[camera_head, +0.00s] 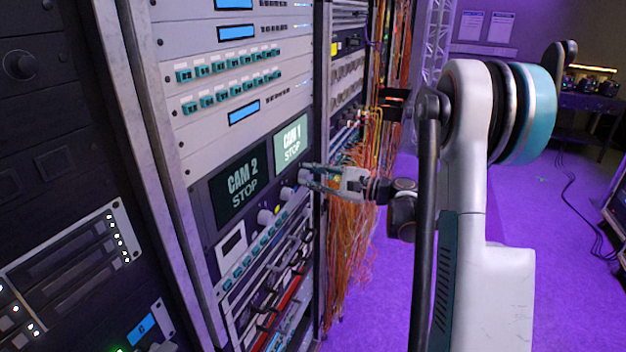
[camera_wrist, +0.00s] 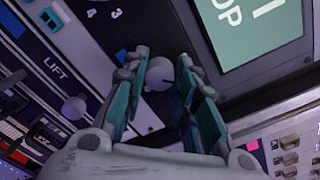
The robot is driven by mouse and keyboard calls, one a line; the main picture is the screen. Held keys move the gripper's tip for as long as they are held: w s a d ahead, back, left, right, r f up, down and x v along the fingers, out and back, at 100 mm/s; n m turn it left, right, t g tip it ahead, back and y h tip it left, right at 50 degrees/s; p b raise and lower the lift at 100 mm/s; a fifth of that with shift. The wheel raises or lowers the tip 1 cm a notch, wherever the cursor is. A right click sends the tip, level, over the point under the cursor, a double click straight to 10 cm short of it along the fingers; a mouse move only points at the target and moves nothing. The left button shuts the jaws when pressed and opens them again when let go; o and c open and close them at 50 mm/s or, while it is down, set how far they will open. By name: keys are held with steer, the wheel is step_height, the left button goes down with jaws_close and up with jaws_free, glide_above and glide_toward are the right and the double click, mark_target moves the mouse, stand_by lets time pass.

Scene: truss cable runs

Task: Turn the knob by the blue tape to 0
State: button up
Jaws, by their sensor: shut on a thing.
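My gripper (camera_head: 308,177) reaches from the right to the panel under the CAM 1 screen (camera_head: 291,145). In the wrist view its teal fingers (camera_wrist: 160,80) are closed around a pale round knob (camera_wrist: 158,74), with the digits 3 and 4 printed close by. The fingers partly hide the knob, and its pointer does not show. Another pale knob (camera_wrist: 74,107) sits to the lower left near the word LIFT. In the head view, two other knobs (camera_head: 266,217) (camera_head: 287,193) are in the same row.
The CAM 2 screen (camera_head: 240,184) is left of CAM 1. Teal button rows (camera_head: 230,75) lie above and more buttons (camera_head: 255,252) below. Loose orange cables (camera_head: 350,225) hang just right of the rack, by my wrist. Purple floor (camera_head: 570,225) is open farther right.

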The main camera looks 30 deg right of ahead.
steer(key=n+b, duration=0.1)
steer(key=n, duration=0.3)
steer(key=shift+f+n, duration=0.15)
steer(key=shift+n, duration=2.15)
steer(key=o, duration=1)
steer(key=shift+o, duration=0.2)
steer(key=shift+s, duration=0.1)
steer(key=v, duration=1.1)
steer(key=shift+s+d, duration=0.3)
